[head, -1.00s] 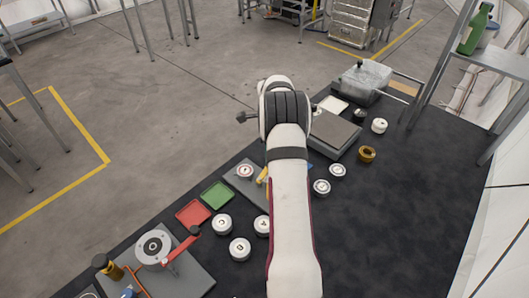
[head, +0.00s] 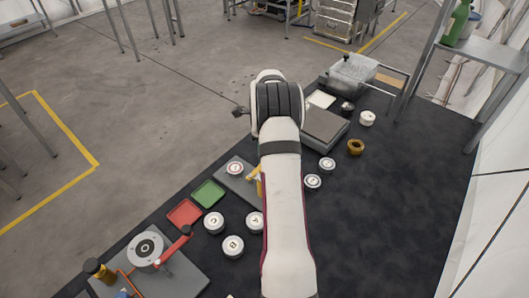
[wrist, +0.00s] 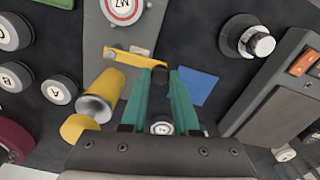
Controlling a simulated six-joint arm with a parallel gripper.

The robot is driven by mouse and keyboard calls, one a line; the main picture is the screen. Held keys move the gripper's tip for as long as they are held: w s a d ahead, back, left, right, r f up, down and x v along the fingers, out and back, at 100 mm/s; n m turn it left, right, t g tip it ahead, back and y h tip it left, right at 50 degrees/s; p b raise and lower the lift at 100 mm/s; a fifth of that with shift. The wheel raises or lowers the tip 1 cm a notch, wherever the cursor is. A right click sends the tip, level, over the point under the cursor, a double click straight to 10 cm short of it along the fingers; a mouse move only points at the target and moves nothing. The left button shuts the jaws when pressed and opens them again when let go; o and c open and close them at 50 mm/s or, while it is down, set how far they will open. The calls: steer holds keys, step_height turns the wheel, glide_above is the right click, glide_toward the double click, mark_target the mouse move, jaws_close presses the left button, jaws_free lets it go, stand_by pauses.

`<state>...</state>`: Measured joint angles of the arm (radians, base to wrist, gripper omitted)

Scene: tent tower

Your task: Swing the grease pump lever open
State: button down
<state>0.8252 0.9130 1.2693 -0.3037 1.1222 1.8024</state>
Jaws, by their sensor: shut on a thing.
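The yellow lever arm (wrist: 128,56) lies over a grey base plate (wrist: 115,28) in the wrist view. A dark knob (wrist: 159,75) is at its right end. My gripper (wrist: 160,78) has its teal fingers shut on this knob. A yellow and metal cylinder (wrist: 98,100), seemingly the grease pump body, lies left of the fingers. In the head view my arm hides the gripper and most of the pump; only part of the yellow (head: 256,182) and the base plate (head: 236,182) show.
A round M7 gauge (wrist: 124,8) sits beyond the lever. A blue square (wrist: 198,88) lies right of the fingers. White lettered buttons (head: 232,246), red (head: 184,213) and green (head: 208,193) trays and a red-handled device (head: 148,252) stand left.

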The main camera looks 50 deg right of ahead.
steer(key=c, duration=0.7)
jaws_free()
steer(key=shift+o, duration=0.2)
step_height(320, 180, up, 16)
steer(key=shift+f, duration=0.1)
